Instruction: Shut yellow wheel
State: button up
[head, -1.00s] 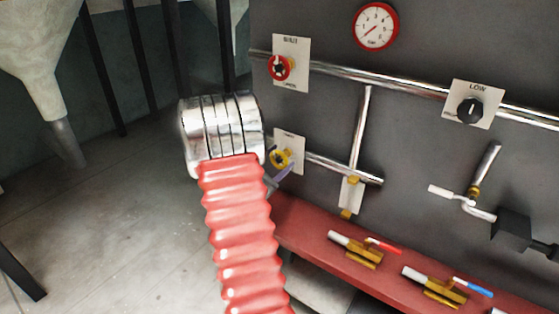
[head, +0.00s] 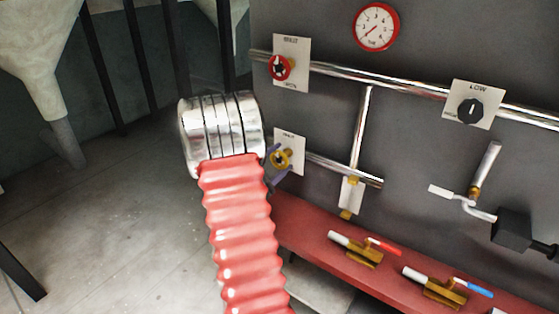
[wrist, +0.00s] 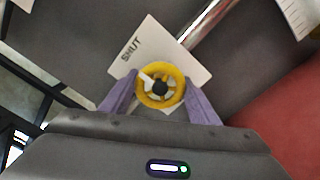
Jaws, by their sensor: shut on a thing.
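The yellow wheel (wrist: 161,86) is in the middle of the wrist view, in front of a white plate (wrist: 140,49) marked SHUT. It has a dark hub and one white mark on its upper left part. My gripper (wrist: 162,100) has its two purple fingers on the left and right sides of the wheel's rim, shut on it. In the head view the yellow wheel (head: 281,159) shows beside the silver end of my arm, with part of a purple finger (head: 272,168) over its left side.
A red wheel (head: 281,67) on its own plate is above, on a horizontal pipe. A black LOW knob (head: 470,111) and a gauge (head: 376,26) are on the panel. A red ledge (head: 330,248) with brass valves runs below. Open floor lies left.

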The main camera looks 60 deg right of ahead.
jog(key=shift+f, duration=0.2)
jog(key=o, duration=1.1)
jog(key=shift+r, duration=0.1)
jog(key=shift+c, duration=0.2)
jog(key=w+a, duration=0.2)
jog(key=a, duration=1.1)
jog(key=shift+a, duration=0.35)
